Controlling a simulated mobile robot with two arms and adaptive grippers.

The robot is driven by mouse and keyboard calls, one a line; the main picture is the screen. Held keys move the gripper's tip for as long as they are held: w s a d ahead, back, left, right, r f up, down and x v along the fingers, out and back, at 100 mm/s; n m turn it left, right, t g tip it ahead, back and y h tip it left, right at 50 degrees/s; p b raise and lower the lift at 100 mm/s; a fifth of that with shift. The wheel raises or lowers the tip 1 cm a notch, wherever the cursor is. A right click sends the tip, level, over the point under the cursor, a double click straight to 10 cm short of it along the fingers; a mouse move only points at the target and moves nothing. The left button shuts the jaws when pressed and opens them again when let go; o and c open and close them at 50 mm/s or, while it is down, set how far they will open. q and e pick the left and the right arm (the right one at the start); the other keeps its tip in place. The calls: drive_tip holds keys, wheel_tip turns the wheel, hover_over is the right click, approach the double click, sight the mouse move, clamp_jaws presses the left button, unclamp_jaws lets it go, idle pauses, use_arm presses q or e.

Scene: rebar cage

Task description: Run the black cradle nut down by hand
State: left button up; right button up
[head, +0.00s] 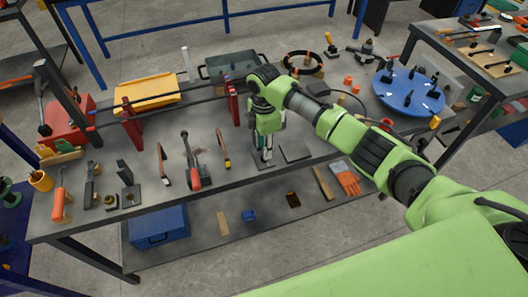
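My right gripper (265,153) points down over the workbench (215,220), at a small dark plate (256,166) near the middle of the bench. Its fingers hide most of what stands on that plate. Something pale shows between them, but I cannot tell whether they are closed on it. I cannot pick out the black cradle nut for sure; it may be hidden at the fingers or too small to see. My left gripper is not in view.
A second dark plate (295,151) lies right of the gripper. Red stands (233,103) carry long bars behind it. Clamps and hand tools (193,160) lie to the left. A blue round tray (409,92) is at right. A blue box (158,226) sits on the lower shelf.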

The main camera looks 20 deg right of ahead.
drive_tip(key=shift+f, duration=2.15)
clamp_jaws()
drive_tip(key=shift+p, duration=0.35)
